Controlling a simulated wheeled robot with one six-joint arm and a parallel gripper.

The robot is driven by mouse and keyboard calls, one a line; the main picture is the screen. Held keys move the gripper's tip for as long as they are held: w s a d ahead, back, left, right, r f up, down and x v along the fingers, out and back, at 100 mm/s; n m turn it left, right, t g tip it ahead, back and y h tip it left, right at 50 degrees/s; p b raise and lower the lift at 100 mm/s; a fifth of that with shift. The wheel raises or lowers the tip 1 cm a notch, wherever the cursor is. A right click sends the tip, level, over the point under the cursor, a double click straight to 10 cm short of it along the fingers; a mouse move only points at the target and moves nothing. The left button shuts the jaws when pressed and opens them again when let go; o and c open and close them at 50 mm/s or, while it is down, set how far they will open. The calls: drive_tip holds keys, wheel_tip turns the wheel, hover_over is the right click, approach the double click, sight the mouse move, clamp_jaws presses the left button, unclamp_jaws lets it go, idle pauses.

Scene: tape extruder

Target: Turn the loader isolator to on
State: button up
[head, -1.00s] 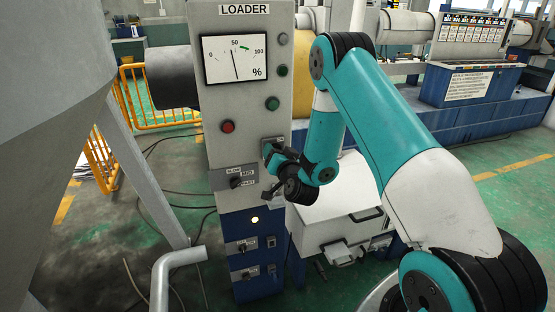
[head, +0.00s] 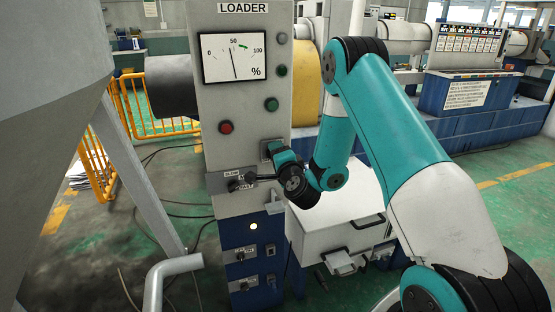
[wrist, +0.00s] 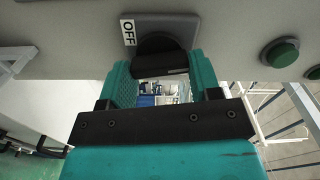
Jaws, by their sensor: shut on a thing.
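The loader isolator is a black rotary handle on a grey plate on the front of the loader cabinet (head: 240,110). In the wrist view the black handle (wrist: 160,62) sits between my two teal fingers, with a white OFF label (wrist: 128,32) beside it. My gripper (wrist: 160,72) is shut on the handle. In the head view my gripper (head: 277,153) is against the isolator plate (head: 265,147) and hides most of the handle. Any ON label is not visible.
Above are a red button (head: 226,127), a green button (head: 271,104) and a percent meter (head: 234,57). A selector switch (head: 235,185) sits close to the lower left of my wrist. A white box (head: 335,215) stands to the right, and a grey pipe (head: 170,275) rises in front.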

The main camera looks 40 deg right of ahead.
drive_tip(key=shift+f+m, duration=0.15)
drive_tip(key=shift+m, duration=0.95)
drive_tip(key=o, duration=0.9)
drive_tip(key=shift+s+a+b, duration=0.1)
drive_tip(key=shift+b, duration=0.2)
